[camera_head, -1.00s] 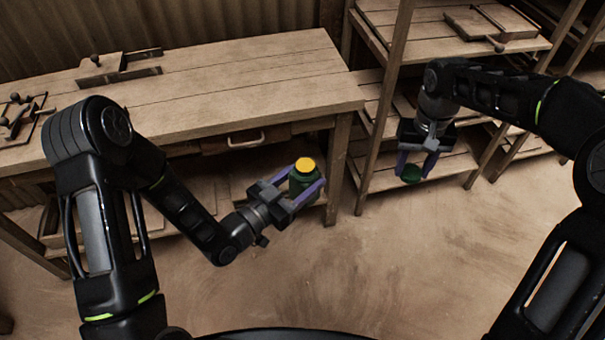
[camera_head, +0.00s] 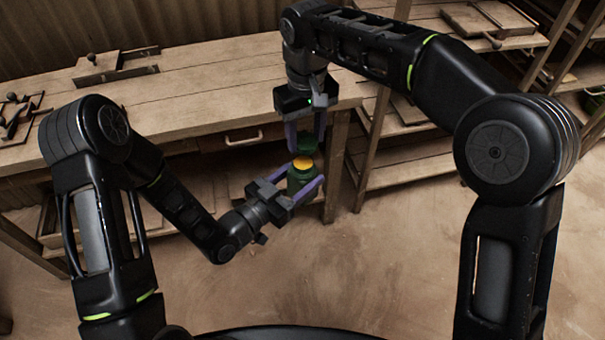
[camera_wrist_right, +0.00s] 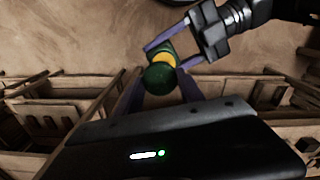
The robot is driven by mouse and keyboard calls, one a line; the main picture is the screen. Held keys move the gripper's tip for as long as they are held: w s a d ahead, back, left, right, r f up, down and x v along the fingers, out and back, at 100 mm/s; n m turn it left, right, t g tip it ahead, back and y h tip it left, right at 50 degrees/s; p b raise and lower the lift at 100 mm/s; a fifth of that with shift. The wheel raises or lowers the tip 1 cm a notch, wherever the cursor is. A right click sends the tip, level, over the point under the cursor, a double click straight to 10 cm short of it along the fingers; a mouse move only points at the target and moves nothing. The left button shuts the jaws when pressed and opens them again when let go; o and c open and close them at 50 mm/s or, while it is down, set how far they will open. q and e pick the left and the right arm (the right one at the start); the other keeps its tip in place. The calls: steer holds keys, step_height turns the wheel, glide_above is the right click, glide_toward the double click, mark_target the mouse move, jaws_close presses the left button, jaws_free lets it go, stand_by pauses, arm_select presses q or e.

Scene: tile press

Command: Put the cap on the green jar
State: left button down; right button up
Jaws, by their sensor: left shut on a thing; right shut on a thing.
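The green jar (camera_head: 299,180) with its yellow top (camera_head: 303,164) is held upright in my left gripper (camera_head: 303,188), which is shut on its sides. The jar also shows in the right wrist view (camera_wrist_right: 160,49), where my left gripper comes in from the upper right. My right gripper (camera_head: 305,145) points down and is shut on the dark green cap (camera_head: 307,141). The cap is just above the jar's yellow top in the head view. In the right wrist view the cap (camera_wrist_right: 159,78) overlaps part of the yellow. I cannot tell whether cap and jar touch.
A wooden workbench (camera_head: 215,92) with a drawer handle (camera_head: 244,139) stands behind the grippers. A wooden shelf rack (camera_head: 412,172) is at the right, behind my right arm. Open floor (camera_head: 340,270) lies below and in front of the jar.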

mark_target(304, 145)
steer(key=shift+s+a+r+n, duration=0.2)
steer(key=shift+r+n, duration=0.15)
steer(key=shift+r, duration=0.2)
steer(key=shift+s+a+r+n, duration=0.2)
steer(key=shift+r+n, duration=0.15)
steer(key=shift+r, duration=0.2)
steer(key=shift+s+d, duration=0.15)
steer(key=shift+d, duration=0.05)
steer(key=shift+f, duration=0.15)
steer(key=shift+f, duration=1.95)
steer(key=shift+f, duration=0.85)
steer(key=shift+f, duration=0.55)
